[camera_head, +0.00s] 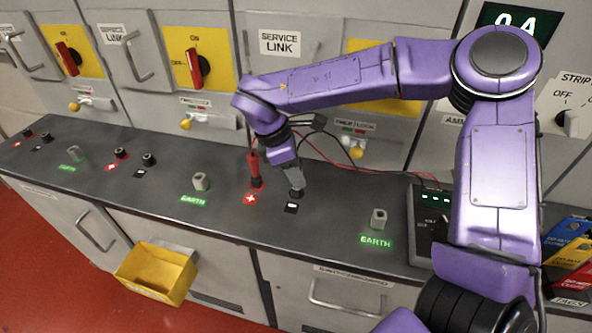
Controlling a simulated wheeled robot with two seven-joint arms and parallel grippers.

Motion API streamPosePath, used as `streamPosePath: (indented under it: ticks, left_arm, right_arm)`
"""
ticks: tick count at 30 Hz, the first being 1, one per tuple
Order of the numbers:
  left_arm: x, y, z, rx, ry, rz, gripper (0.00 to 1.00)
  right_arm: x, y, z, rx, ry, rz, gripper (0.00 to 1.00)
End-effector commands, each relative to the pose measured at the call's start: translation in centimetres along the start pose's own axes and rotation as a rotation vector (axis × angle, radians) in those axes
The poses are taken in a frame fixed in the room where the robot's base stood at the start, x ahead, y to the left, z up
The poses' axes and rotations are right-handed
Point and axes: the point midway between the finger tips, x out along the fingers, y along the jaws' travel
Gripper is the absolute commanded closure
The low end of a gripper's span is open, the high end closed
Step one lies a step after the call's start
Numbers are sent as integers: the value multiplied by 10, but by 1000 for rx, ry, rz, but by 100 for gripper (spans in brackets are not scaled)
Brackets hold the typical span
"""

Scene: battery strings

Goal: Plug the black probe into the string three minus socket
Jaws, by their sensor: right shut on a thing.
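My right gripper (296,187) points down, shut, just above the black minus socket (296,195) of the third socket pair from the left. A white-on-black minus label (291,208) lies in front of it. The black probe is mostly hidden by the gripper and wrist; I cannot tell whether its tip is in the socket. The red probe (254,168) stands upright at the red plus socket (256,184), left of my gripper, with a plus label (250,199) in front. My left gripper is out of view.
Grey earth posts (200,182) and (378,219) stand on either side on the dark bench top. A meter (426,222) with leads sits to the right, partly behind my arm. A yellow bin (155,272) hangs on the front. Two other socket pairs lie left.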

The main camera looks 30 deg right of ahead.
Motion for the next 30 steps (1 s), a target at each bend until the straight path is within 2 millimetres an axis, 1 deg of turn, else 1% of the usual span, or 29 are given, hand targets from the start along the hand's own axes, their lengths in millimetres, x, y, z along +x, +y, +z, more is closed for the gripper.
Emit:
streamPosePath:
  ticks: [10,11,12,13,14,23,26,30]
  left_arm:
    - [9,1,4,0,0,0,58]
    - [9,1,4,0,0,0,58]
    - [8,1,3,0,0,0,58]
    - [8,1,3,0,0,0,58]
    - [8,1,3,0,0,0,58]
    - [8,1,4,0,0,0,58]
    - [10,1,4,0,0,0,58]
    - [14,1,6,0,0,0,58]
  right_arm:
    - [9,0,-3,0,0,0,100]
    - [9,0,-3,0,0,0,66]
    - [8,0,-3,0,0,0,53]
    - [8,0,-3,0,0,0,43]
    - [8,0,-3,0,0,0,39]
    - [5,0,-3,0,0,1,39]
    - [-8,1,-3,3,0,4,39]
    - [-42,1,-4,3,1,5,39]
